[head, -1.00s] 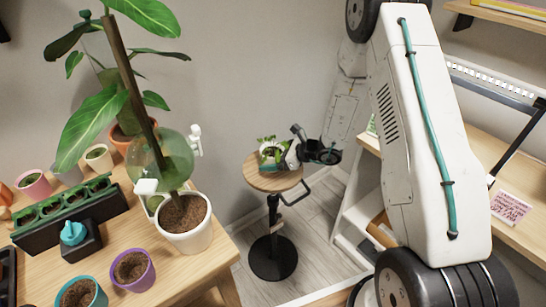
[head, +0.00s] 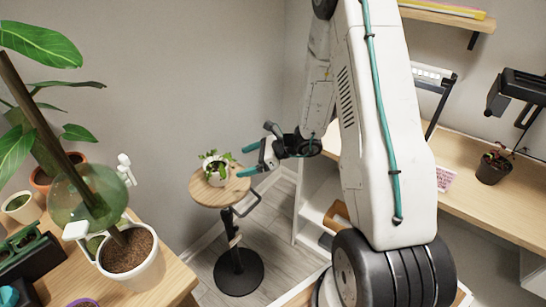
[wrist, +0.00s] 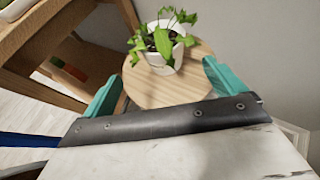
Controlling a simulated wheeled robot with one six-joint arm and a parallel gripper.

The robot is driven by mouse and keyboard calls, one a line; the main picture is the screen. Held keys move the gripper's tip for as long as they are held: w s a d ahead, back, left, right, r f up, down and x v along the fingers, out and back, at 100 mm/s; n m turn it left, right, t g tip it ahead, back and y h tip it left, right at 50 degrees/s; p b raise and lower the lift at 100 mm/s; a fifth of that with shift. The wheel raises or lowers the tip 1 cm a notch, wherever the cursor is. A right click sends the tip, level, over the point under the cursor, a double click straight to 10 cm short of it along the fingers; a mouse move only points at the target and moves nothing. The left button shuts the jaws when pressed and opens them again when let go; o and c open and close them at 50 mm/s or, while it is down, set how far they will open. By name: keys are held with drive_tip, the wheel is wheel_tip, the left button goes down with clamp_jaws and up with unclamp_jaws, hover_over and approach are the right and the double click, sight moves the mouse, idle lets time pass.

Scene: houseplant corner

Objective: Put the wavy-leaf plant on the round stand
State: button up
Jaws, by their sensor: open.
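The wavy-leaf plant (head: 217,171), bright green leaves in a small white pot, stands upright on the wooden top of the round stand (head: 208,197). It also shows in the wrist view (wrist: 160,42), toward the far side of the stand's top (wrist: 175,88). My gripper (head: 256,158) is open, with teal fingers, just right of the plant and apart from it. In the wrist view the empty gap of my gripper (wrist: 160,85) faces the plant, and nothing lies between the fingers.
A wooden table (head: 165,290) at lower left holds a large plant in a white pot (head: 135,262) and other pots. A shelf desk (head: 465,190) at right holds a small dark-potted plant (head: 493,163). The stand has a black side handle (head: 247,205).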

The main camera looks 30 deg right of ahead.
drive_tip(key=s+a+r+n+g, duration=0.3)
drive_tip(key=s+a+r+n, duration=0.3)
drive_tip(key=r, duration=0.3)
drive_tip(key=s+a+r+n+g, duration=0.45)
drive_tip(key=s+r+n, duration=0.2)
drive_tip(key=r, duration=0.25)
drive_tip(key=s+d+r+n+h, duration=0.2)
drive_tip(key=s+r+n+h, duration=0.1)
drive_tip(key=s, duration=0.3)
drive_tip(key=s+d+r+n+h, duration=0.1)
drive_tip(key=s+r+n+h, duration=0.2)
drive_tip(key=s+n, duration=0.2)
drive_tip(key=s+d+r+n+t+h, duration=0.1)
drive_tip(key=s+d+r+n+h, duration=0.1)
drive_tip(key=s, duration=0.6)
drive_tip(key=r+n+h, duration=0.1)
drive_tip(key=n+h, duration=0.1)
drive_tip(key=n, duration=0.1)
drive_tip(key=shift+s+d, duration=0.3)
